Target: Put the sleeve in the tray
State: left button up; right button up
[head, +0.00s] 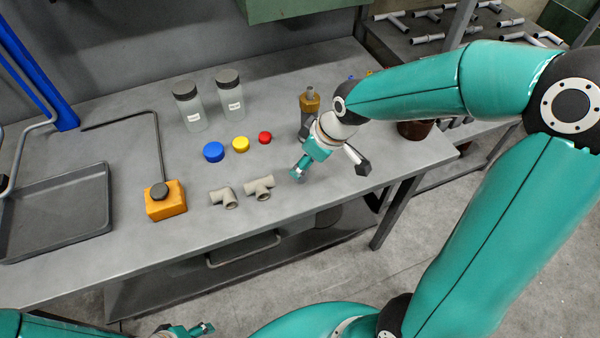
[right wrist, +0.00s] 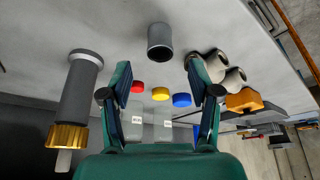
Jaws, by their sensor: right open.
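The sleeve, a short dark grey hollow cylinder (right wrist: 160,42), stands out in the right wrist view, just beyond the gap between my right fingertips and apart from them. I cannot make it out in the head view, where my right gripper and arm cover that area. My right gripper (head: 330,172) is open and empty over the right part of the bench; both fingers also show in the right wrist view (right wrist: 160,78). The tray (head: 97,232) is dark, shallow and empty at the left end of the bench. My left gripper (head: 205,328) shows only partly at the bottom edge.
Two grey pipe fittings (head: 260,187) lie beside an orange block (head: 166,207) with a bent rod. Blue (head: 214,152), yellow and red caps lie before two clear jars (head: 189,112). A brass-ended grey tool (right wrist: 80,95) is near my right gripper. Bare bench lies in front.

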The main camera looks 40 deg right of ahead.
jog(key=x, duration=0.5)
jog(key=shift+f, duration=0.1)
grip_shut()
